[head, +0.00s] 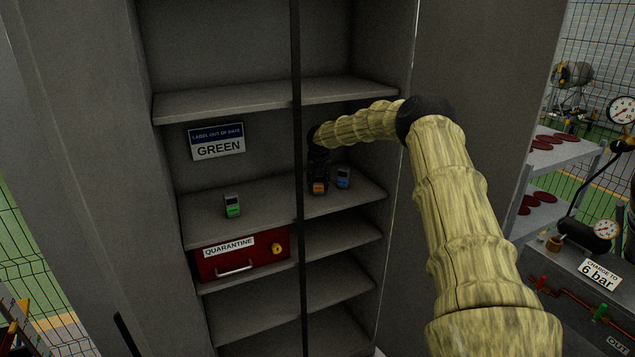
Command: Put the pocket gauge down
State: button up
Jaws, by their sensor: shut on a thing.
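My arm reaches into the grey cabinet, and my gripper (319,172) points down over the right part of the middle shelf (270,208). It is shut on a small pocket gauge with an orange lower part (319,187). The gauge is at or just above the shelf; I cannot tell whether it touches. A blue gauge (343,178) stands just to its right on the same shelf. A green gauge (233,206) stands on the shelf's left part, beyond the dark upright post. The fingertips are small and dark here.
A dark post (297,130) splits the cabinet front. A sign reading "LABEL OUT OF DATE GREEN" (217,141) is on the back wall. A red "QUARANTINE" drawer (243,257) sits below the shelf. Lower shelves are empty. A gauge bench (580,270) stands right, outside.

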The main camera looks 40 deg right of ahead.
aim_at(318, 180)
jog(key=o, duration=1.1)
jog(key=shift+f, duration=0.1)
jog(key=shift+o, duration=0.2)
jog(key=shift+b+v, duration=0.4)
jog(key=shift+v, duration=0.5)
jog(key=shift+s+a+b+v, duration=0.15)
jog(key=shift+b+v, duration=0.25)
jog(key=shift+v, duration=0.55)
jog(key=shift+s+a+b+v, duration=0.15)
jog(key=shift+b+v, duration=0.2)
jog(key=shift+v, duration=0.55)
jog(key=s+a+b, duration=0.3)
jog(key=s+a, duration=0.3)
jog(key=s, duration=0.3)
jog(key=shift+a+f, duration=0.15)
jog(key=shift+a, duration=0.1)
